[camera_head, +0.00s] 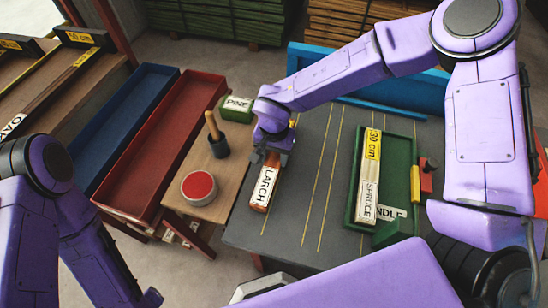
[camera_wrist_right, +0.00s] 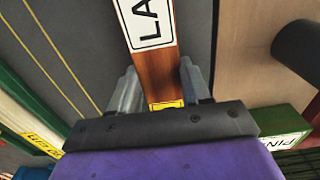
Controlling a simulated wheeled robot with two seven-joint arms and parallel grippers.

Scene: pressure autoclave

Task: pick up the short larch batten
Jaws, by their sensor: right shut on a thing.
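The short larch batten (camera_head: 264,186) is reddish-brown with a white LARCH label and lies along the left part of the grey tabletop. My right gripper (camera_head: 271,154) is at its far end, shut on it. In the right wrist view, the batten (camera_wrist_right: 157,72) runs between the two grey fingers of the gripper (camera_wrist_right: 158,80). A yellow tag shows on the batten's end by the palm, its text unreadable. I cannot tell whether the batten is lifted off the table. My left arm shows at the lower left, but its fingers are out of view.
A green tray (camera_head: 351,216) at the right holds a SPRUCE batten (camera_head: 367,190) with a 30 cm tag. A green PINE block (camera_head: 238,107), a dark pot with a wooden handle (camera_head: 218,146) and a red-topped tin (camera_head: 199,187) stand left. The lined middle tabletop is clear.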

